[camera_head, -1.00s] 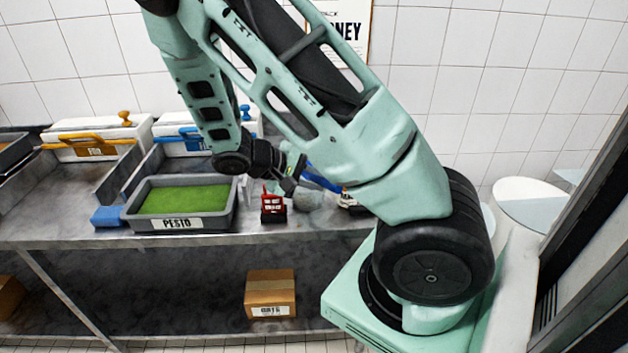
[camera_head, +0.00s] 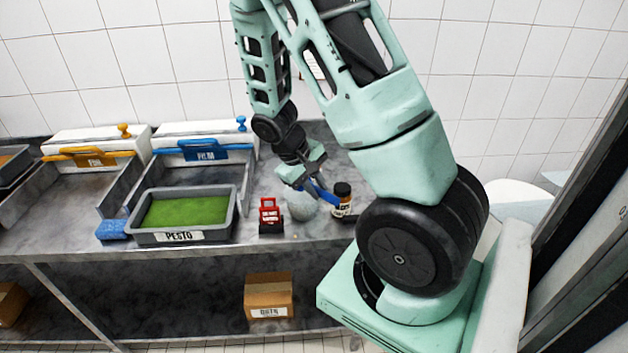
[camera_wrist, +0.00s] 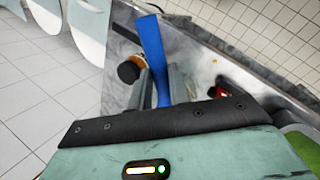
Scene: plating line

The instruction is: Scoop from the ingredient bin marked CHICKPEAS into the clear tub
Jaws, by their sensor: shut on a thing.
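My gripper (camera_head: 308,187) is over the right part of the steel counter, shut on a blue handle (camera_head: 323,194). The handle also shows in the wrist view (camera_wrist: 152,48), held between my fingers (camera_wrist: 159,88) and sticking out past them. Whatever is at its working end is not clear. A pale grey, rounded, see-through-looking thing (camera_head: 301,206) sits just below my gripper; I cannot tell whether it is the clear tub. No bin marked CHICKPEAS can be read in these views.
A grey bin marked PESTO (camera_head: 179,236) holds green paste. A red and black device (camera_head: 270,215) and a dark-capped jar (camera_head: 342,197) stand near my gripper. Two white lidded boxes (camera_head: 205,130) stand behind. A blue sponge (camera_head: 112,230) lies left. A cardboard box (camera_head: 269,292) is below.

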